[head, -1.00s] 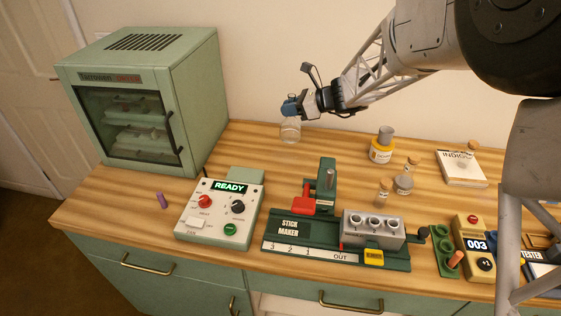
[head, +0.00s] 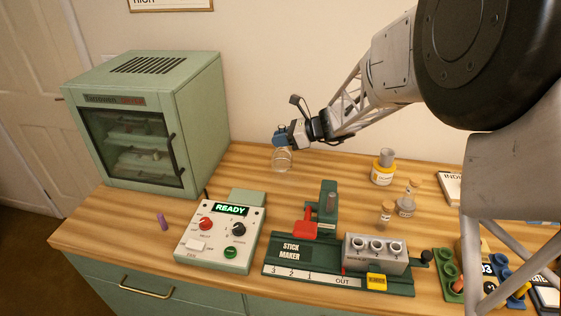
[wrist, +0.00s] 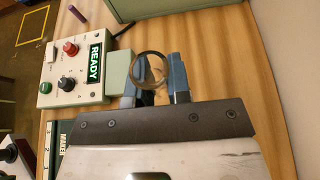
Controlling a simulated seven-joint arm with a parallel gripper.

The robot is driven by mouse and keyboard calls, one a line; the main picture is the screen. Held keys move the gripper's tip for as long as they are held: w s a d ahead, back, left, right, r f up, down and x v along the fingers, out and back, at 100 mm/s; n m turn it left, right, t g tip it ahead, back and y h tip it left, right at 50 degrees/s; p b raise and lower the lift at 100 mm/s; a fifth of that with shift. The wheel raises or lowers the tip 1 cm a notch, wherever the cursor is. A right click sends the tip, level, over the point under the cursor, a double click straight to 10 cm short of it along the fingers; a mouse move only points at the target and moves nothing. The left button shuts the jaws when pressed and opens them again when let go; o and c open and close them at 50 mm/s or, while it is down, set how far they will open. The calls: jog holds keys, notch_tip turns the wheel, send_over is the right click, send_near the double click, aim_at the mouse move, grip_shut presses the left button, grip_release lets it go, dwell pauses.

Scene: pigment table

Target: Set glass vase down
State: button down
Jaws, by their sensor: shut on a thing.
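The clear glass vase (head: 282,161) is at the back of the wooden table, below my gripper (head: 280,138). My gripper's blue fingers are shut on its upper part. In the wrist view the round rim of the vase (wrist: 149,69) shows between the two blue fingers (wrist: 154,82). The vase looks upright. I cannot tell whether its base touches the table.
A green oven cabinet (head: 150,128) stands to the left, and a control box (head: 219,232) reading READY is in front. The stick maker (head: 340,262), small corked bottles (head: 406,203) and a yellow-labelled jar (head: 383,169) are to the right. Bare wood surrounds the vase.

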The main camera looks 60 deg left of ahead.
aim_at(289, 154)
jog(key=shift+f, duration=1.55)
jog(key=shift+f, duration=0.1)
jog(key=shift+f, duration=1.8)
jog(key=shift+f, duration=0.1)
jog(key=c, duration=1.1)
grip_release()
jog(key=shift+w+d, duration=0.1)
jog(key=v, duration=1.2)
